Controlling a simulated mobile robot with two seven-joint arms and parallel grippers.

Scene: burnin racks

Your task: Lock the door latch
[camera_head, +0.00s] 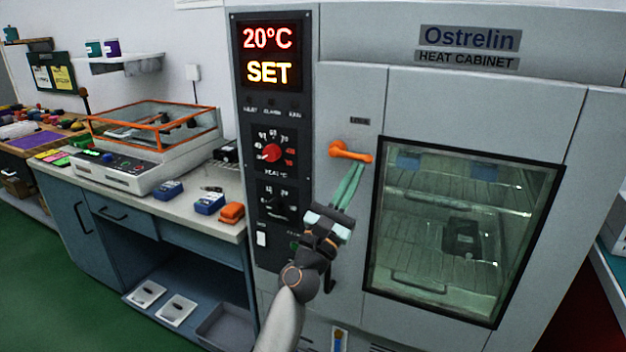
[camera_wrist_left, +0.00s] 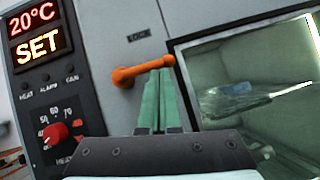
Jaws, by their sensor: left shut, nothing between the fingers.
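The orange door latch handle (camera_head: 350,152) sits on the heat cabinet's grey front, just left of the top of the door window. It points right and slightly down. It also shows in the left wrist view (camera_wrist_left: 143,72), below a small label that reads LOCK (camera_wrist_left: 138,36). My left gripper (camera_head: 357,168) has long green fingers that are shut with nothing between them. The fingertips are just below the right end of the handle; I cannot tell whether they touch it. The fingers show in the left wrist view (camera_wrist_left: 160,78) too. My right gripper is not in view.
The cabinet door has a dark-framed window (camera_head: 465,230) with wire shelves behind it. A control panel (camera_head: 275,150) reads 20°C and SET. A bench (camera_head: 225,222) to the left holds an orange-edged clear box (camera_head: 150,120) and blue and orange items.

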